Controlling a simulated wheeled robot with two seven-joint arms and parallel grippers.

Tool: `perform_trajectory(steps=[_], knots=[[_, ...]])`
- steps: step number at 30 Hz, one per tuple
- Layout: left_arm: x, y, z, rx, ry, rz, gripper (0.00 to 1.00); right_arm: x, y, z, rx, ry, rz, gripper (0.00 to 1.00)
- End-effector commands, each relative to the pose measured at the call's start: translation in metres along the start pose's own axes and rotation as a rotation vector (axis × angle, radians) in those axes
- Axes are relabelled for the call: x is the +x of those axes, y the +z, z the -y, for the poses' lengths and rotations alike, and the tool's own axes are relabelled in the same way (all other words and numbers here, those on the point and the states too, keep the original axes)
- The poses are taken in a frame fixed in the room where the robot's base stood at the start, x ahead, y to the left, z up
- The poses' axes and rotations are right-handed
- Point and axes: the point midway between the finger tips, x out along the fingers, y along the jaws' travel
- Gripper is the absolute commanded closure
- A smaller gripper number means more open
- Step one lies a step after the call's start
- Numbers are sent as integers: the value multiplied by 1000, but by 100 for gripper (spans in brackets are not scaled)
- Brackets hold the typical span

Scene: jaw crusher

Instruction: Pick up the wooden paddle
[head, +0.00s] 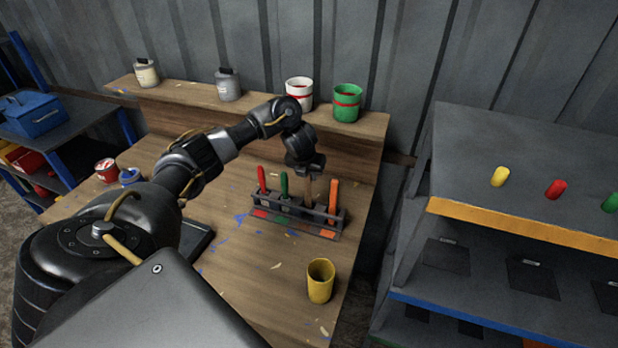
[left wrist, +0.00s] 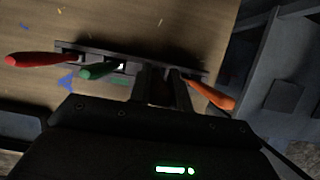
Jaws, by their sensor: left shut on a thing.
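The wooden paddle (head: 307,190) stands upright in a dark rack (head: 262,202) on the workbench, between a green-handled tool (head: 284,184) and an orange-handled tool (head: 333,196). A red-handled tool (head: 261,180) stands at the rack's left end. My left gripper (head: 307,172) is above the rack, pointing down, shut on the top of the paddle. In the left wrist view my left gripper's dark fingers (left wrist: 164,88) reach the rack (left wrist: 100,52) between the green and orange handles; the paddle is hard to make out there. My right gripper is out of view.
A yellow cup (head: 320,281) stands on the bench in front of the rack. White (head: 299,92) and green (head: 347,103) cans stand on the raised back shelf. A grey shelf unit (head: 520,160) with coloured pegs is at the right. The bench left of the rack is mostly clear.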

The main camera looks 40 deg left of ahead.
Motion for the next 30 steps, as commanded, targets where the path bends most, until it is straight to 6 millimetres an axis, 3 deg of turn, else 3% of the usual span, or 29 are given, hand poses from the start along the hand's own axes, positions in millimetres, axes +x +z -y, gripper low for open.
perform_trajectory(steps=[3, 13, 30], knots=[[-24, 11, 0, 3, 1, 5, 100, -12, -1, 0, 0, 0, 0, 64], [-62, 27, 0, 2, -1, 4, 100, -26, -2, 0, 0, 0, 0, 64], [-70, 29, 0, 1, 0, 0, 100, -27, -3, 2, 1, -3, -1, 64]])
